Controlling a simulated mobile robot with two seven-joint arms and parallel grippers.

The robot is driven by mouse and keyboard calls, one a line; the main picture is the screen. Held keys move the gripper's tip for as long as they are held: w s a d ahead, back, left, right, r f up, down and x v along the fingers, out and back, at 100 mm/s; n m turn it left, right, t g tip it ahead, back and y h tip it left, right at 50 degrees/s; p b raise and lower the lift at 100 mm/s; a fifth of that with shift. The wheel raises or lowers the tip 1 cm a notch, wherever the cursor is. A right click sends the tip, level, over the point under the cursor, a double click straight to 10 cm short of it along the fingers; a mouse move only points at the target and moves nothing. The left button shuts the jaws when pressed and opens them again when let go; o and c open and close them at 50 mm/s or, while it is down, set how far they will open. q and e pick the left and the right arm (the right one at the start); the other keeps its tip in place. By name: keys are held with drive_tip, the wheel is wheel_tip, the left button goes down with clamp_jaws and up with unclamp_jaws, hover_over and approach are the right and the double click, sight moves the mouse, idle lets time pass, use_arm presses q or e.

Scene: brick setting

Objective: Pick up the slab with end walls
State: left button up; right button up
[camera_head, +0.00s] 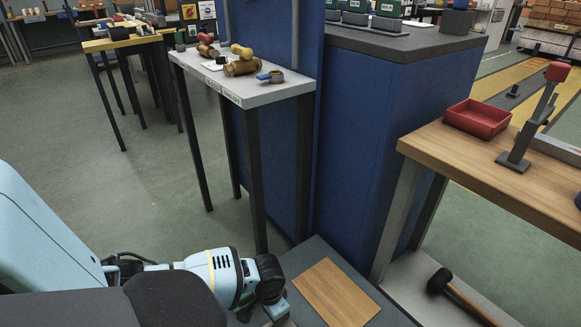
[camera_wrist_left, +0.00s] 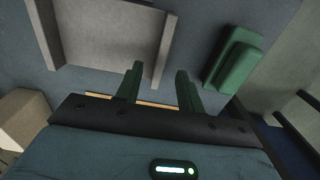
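The slab with end walls (camera_wrist_left: 105,38) is pale grey and lies at the upper left of the left wrist view, cut off by the top edge. It has a raised wall at its left end and another (camera_wrist_left: 164,50) at its right end. My left gripper (camera_wrist_left: 159,70) is open, its two green fingers apart. In the picture the slab's right end wall shows between the fingertips; I cannot tell how far below them it is. In the head view my left wrist is at the bottom middle, and I cannot make out the slab. My right gripper is not in view.
A green block (camera_wrist_left: 233,58) lies right of the fingers. A beige block (camera_wrist_left: 22,115) is at the left edge. In the head view a wooden board (camera_head: 335,293) lies on a dark low surface, with a black-headed mallet (camera_head: 440,281) to its right and a workbench (camera_head: 490,165) above.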

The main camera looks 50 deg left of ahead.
sight(271, 323)
use_arm(q)
wheel_tip(271, 323, down, 4)
drive_tip(key=shift+a+f+b, duration=0.1)
drive_tip(key=shift+f+b, duration=0.1)
drive_tip(key=shift+b, duration=0.95)
drive_tip(key=shift+f, duration=0.35)
clamp_jaws()
